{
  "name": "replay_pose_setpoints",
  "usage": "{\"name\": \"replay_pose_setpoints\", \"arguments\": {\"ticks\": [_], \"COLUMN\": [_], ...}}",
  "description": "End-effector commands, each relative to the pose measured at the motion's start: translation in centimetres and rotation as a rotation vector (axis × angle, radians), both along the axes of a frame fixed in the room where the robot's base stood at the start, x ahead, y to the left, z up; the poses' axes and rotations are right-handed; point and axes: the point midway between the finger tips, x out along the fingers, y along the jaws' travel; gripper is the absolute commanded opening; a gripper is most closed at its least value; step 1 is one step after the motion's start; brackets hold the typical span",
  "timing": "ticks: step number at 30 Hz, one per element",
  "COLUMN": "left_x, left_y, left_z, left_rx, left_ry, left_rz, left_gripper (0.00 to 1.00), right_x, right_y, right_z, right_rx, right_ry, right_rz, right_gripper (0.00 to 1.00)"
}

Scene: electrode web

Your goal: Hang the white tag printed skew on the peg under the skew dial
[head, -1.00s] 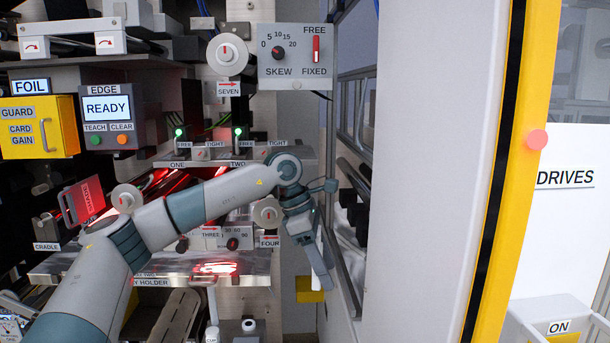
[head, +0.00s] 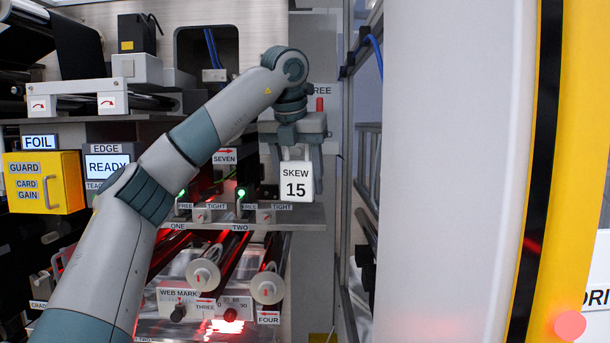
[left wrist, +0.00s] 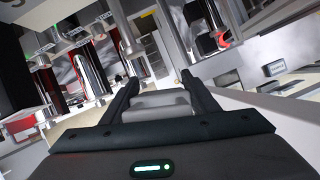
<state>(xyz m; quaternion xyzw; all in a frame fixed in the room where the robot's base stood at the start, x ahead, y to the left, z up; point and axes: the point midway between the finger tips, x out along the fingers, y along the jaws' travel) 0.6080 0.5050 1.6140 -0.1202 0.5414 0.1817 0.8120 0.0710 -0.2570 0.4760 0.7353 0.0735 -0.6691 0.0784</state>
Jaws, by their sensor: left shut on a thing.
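The gripper points down and is shut on the tag. In the left wrist view the fingers of my left gripper (left wrist: 158,85) have a pale grey piece between them; I cannot tell whether it is the tag. The skew panel (head: 330,92) is mostly hidden behind my wrist and gripper; only its right part with the letters REE and a red lever (head: 320,104) shows. The skew dial and the peg are hidden. My right gripper is out of view.
A shelf (head: 290,218) with FREE and TIGHT labels lies just below the tag. Rollers (head: 267,287) are beneath it. A metal frame (head: 350,150) and a large white door (head: 440,170) stand close on the right. A yellow guard box (head: 45,182) is at left.

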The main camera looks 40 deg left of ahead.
Motion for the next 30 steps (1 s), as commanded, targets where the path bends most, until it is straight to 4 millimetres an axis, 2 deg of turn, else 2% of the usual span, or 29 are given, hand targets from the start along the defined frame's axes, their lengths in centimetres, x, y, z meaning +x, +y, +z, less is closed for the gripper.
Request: {"name": "replay_pose_setpoints", "arguments": {"ticks": [16,30], "left_x": [0.2,1.6], "left_y": [0.1,1.3], "left_z": [0.0,-0.2], "left_rx": [-0.001,-0.001], "left_ry": [-0.001,0.001], "left_rz": [0.001,0.0], "left_gripper": [0.3,0.3], "right_x": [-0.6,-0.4], "right_y": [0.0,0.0], "right_z": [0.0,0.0], "right_rx": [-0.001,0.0], "right_ry": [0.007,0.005], "right_rz": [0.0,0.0], "right_gripper": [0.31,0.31]}}
